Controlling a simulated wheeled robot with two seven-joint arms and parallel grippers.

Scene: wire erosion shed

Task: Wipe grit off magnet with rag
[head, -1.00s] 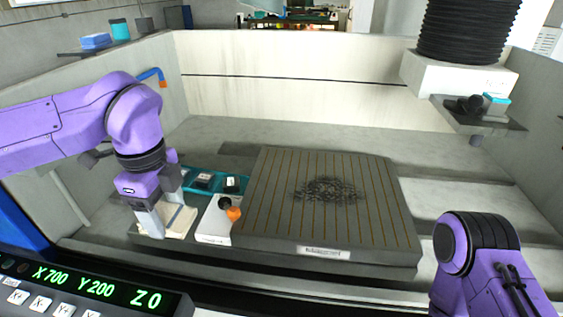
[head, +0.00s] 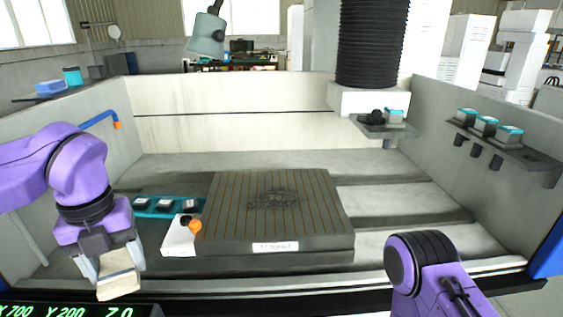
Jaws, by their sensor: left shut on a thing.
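The magnet (head: 228,222) is a dark grey block with thin brown stripes across its top, in the middle of the machine tank. A patch of dark grit (head: 275,199) lies near the centre of its top. My left gripper (head: 117,262) is shut on a folded cream rag (head: 119,284), to the left of the magnet and nearer me. The rag is tilted and apart from the magnet. My right arm comes in at the lower right, but its gripper does not show.
A white block (head: 179,240) with an orange-tipped knob stands against the magnet's left side. A black bellows column (head: 372,45) hangs behind the magnet on the right. The space directly above the grit looks clear.

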